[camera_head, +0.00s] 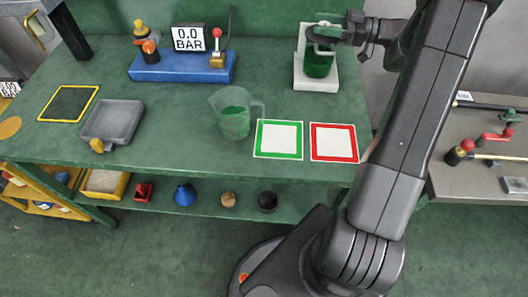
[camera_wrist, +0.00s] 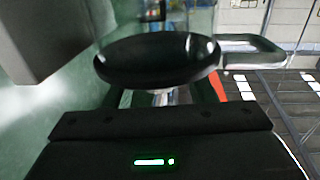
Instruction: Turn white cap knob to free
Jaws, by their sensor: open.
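A white stand (camera_head: 303,76) with a green vessel (camera_head: 318,66) in it stands at the back right of the green table. My gripper (camera_head: 326,34) is at the top of this stand, beside or over the vessel, and is open. I cannot tell whether it touches anything. In the wrist view, a dark oval disc (camera_wrist: 158,60) lies close ahead of my gripper's dark body. I cannot make out a white cap knob in either view; my gripper hides part of the stand's top.
A blue base (camera_head: 180,67) with valves and a "0.0 BAR" display (camera_head: 189,38) stands at the back left. A grey tray (camera_head: 112,121) lies left.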

